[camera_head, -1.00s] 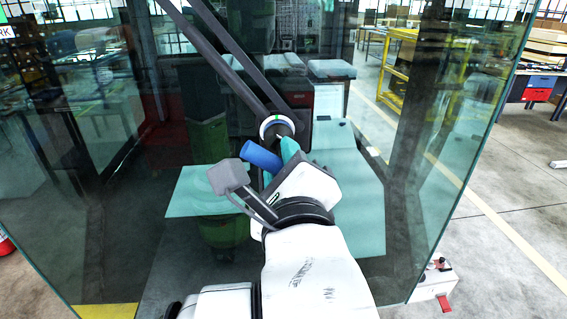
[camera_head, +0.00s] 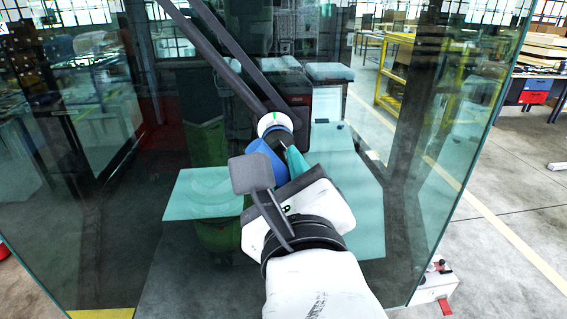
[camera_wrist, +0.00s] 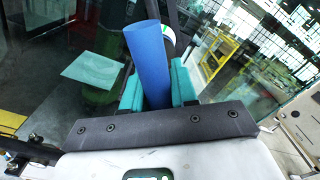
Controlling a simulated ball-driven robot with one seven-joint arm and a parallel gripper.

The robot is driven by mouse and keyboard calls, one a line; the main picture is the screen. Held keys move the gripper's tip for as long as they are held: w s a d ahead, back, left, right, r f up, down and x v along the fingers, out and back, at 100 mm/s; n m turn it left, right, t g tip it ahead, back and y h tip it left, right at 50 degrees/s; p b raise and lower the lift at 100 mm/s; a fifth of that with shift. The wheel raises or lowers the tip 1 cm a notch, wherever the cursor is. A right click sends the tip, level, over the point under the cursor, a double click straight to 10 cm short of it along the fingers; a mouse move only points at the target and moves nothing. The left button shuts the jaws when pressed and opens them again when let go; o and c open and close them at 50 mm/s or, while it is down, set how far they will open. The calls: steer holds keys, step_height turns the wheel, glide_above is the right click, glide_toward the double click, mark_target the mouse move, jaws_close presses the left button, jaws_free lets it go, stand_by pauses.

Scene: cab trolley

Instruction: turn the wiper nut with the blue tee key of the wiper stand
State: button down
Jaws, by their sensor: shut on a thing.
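The tee key's blue handle (camera_head: 262,151) is a thick blue cylinder, and it fills the middle of the wrist view (camera_wrist: 149,62). My gripper (camera_head: 282,160) is shut on it, with a teal finger on each side in the wrist view (camera_wrist: 157,88). A white ring with a green mark (camera_head: 274,122) sits just beyond the handle at the lower end of the dark wiper arm (camera_head: 222,62). The ring is partly visible behind the handle in the wrist view (camera_wrist: 168,42). The wiper nut itself and the key's engagement with it are hidden.
A large glass cab windscreen (camera_head: 420,190) stands right behind the wiper, with a green seat (camera_head: 212,150) and teal panels seen through it. A white box with a red part (camera_head: 436,285) stands on the floor at the lower right.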

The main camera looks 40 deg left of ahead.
steer(key=shift+v, duration=2.2)
